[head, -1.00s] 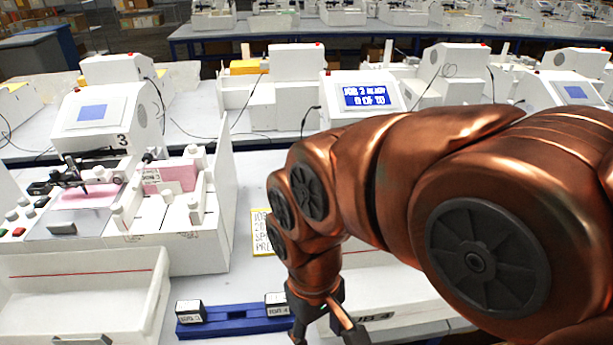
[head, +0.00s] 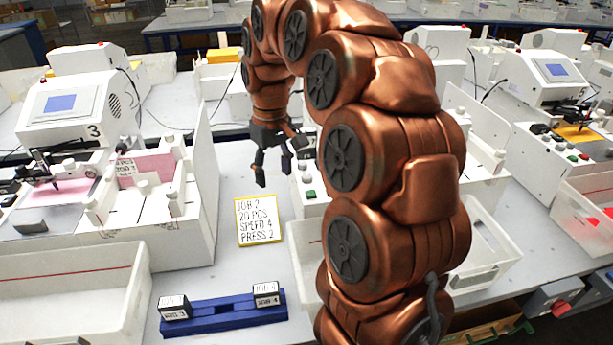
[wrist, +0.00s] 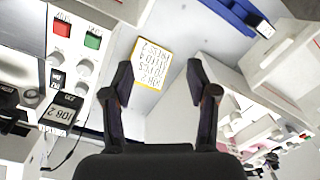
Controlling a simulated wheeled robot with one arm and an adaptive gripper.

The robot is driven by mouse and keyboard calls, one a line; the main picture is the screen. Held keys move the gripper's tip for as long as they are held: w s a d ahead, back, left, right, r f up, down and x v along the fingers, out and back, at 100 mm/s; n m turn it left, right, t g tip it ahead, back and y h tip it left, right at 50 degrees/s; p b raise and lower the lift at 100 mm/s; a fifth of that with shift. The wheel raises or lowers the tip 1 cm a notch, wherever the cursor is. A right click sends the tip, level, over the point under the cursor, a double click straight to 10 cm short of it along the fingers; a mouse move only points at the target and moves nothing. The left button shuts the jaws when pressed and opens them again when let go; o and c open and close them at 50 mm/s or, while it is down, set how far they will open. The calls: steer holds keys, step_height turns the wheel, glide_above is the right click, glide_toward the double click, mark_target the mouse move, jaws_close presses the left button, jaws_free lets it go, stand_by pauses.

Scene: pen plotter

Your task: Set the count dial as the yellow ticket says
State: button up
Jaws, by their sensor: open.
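The yellow-edged ticket (head: 257,221) lies on the table and reads JOB 2, 20 PCS, SPEED 4, PRESS 2. It also shows upside down in the wrist view (wrist: 151,64). My gripper (head: 273,172) is open and empty, raised above and behind the ticket. In the wrist view its two fingers (wrist: 160,80) are spread apart. Left of them is the machine panel (wrist: 110,10) with a red button (wrist: 62,28), a green button (wrist: 93,41) and several white knobs (wrist: 83,67). I cannot tell which knob is the count dial. My arm hides most of this machine in the head view.
A blue rack (head: 225,315) with two labelled black-and-white blocks stands at the front. A machine marked 3 (head: 72,110) is on the left, with a white tray (head: 75,285) before it. Another white tray (head: 490,245) is right of my arm. Table around the ticket is clear.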

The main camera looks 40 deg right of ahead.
steer(key=w+d+f+b, duration=0.1)
steer(key=w+d+f, duration=0.1)
steer(key=w+d, duration=0.45)
steer(key=m, duration=0.1)
glide_above(307, 175)
step_height(307, 175, down, 2)
steer(key=shift+a+b, duration=0.1)
steer(key=shift+b, duration=0.3)
steer(key=shift+f+p, duration=1.15)
steer(key=shift+f, duration=2.75)
steer(key=shift+c, duration=0.3)
jaws_close()
steer(key=shift+f+m+b, duration=0.15)
steer(key=shift+m+b, duration=0.25)
